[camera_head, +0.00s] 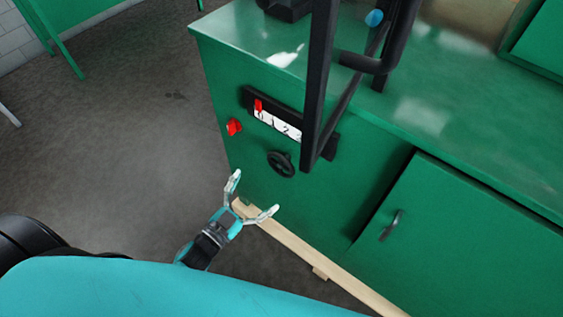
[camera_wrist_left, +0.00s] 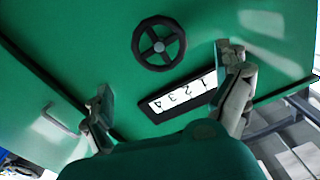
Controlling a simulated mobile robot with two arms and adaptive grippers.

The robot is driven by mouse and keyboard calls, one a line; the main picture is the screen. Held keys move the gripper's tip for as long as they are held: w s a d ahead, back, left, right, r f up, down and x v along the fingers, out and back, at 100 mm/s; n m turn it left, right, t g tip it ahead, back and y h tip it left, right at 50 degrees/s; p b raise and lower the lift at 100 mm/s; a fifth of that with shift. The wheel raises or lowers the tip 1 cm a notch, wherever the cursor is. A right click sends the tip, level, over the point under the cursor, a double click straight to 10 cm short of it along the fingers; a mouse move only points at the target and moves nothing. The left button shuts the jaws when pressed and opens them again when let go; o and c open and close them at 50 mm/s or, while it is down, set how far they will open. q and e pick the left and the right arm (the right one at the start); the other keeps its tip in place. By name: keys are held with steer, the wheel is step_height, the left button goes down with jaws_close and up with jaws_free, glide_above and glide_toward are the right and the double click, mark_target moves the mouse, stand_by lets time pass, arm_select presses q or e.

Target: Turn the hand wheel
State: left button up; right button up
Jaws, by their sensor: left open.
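The hand wheel (camera_head: 281,164) is small, black and spoked, mounted on the front of a green cabinet (camera_head: 375,165) below a number scale (camera_head: 277,122). In the left wrist view the wheel (camera_wrist_left: 159,44) shows whole, with a grey hub, beyond and between the fingers. My left gripper (camera_head: 252,198) is open and empty, its fingers spread, below and to the left of the wheel in the head view. It also shows in the left wrist view (camera_wrist_left: 168,82). It appears apart from the wheel. My right gripper is not in view.
A red knob (camera_head: 234,127) sits left of the scale. A black frame (camera_head: 319,90) stands in front of the cabinet, right of the wheel. A wooden strip (camera_head: 318,259) runs along the cabinet's foot. A cabinet door has a handle (camera_head: 391,225). The floor at left is clear.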

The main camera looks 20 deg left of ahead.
mark_target(279, 166)
arm_select(q)
steer(key=x, duration=1)
steer(key=shift+w+p, duration=0.1)
steer(key=shift+p, duration=0.25)
steer(key=shift+w+d+f, duration=0.1)
steer(key=shift+w, duration=0.2)
steer(key=shift+w+d, duration=0.1)
steer(key=shift+w, duration=0.2)
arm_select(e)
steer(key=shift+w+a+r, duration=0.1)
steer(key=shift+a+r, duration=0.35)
arm_select(q)
steer(key=shift+c, duration=0.4)
steer(key=c, duration=0.7)
steer(key=shift+c, duration=0.4)
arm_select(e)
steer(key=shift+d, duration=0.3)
